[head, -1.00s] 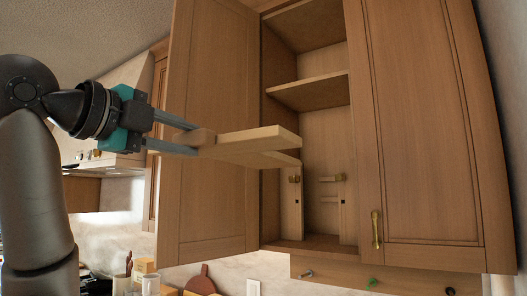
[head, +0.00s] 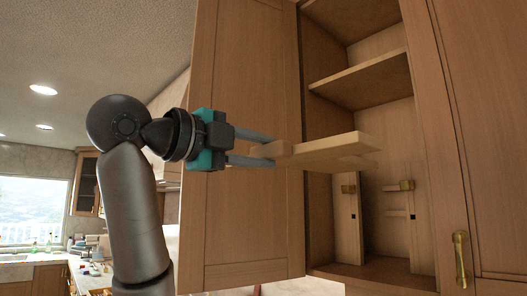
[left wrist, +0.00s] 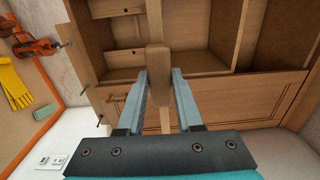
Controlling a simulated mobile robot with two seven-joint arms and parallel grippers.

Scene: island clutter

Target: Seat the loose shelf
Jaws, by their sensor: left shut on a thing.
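The loose shelf (head: 335,146) is a pale wooden board with a block-like grip (head: 270,150) at its near end. My left gripper (head: 275,149) is shut on that grip and holds the board roughly level, in front of the open cabinet (head: 365,270). The left wrist view shows the grip (left wrist: 156,60) between the fingers (left wrist: 157,78). I cannot tell how far the board's far end reaches in. My right gripper is not in view.
A fixed shelf (head: 360,80) spans the cabinet above the board. An open door (head: 245,215) stands left, close behind my gripper; another door (head: 490,150) with a brass handle (head: 460,258) is right. In the left wrist view, a yellow glove (left wrist: 14,82) lies at left.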

